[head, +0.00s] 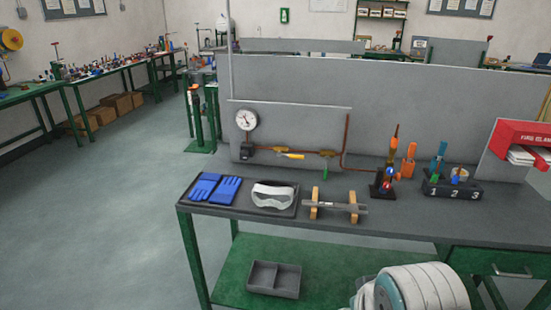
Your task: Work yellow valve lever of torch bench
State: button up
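The yellow valve lever (291,156) is on the brass pipe run (265,149) along the grey back panel of the torch bench (240,215). It lies nearly level, pointing right and slightly down. A round pressure gauge (246,119) stands just left of it. A green lever (326,170) hangs straight down from the same line, further right. A copper pipe (346,138) rises beyond it. White and teal parts of my arm show at the bottom right edge. My gripper is not visible, so its state and its distance from the lever are hidden.
Blue gloves (213,187) and white goggles (273,194) lie on a tray at the bench's left. A metal piece on wooden supports (336,207) is in front of the levers. Orange torches (395,150) and a numbered black holder (452,189) stand right. Floor to the left is clear.

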aim_at(292, 156)
jog(key=i+l, duration=0.15)
jog(key=i, duration=0.25)
jog(key=i+l+z, duration=0.1)
jog(key=i, duration=0.3)
jog(key=i+l, duration=0.2)
jog(key=i, duration=0.2)
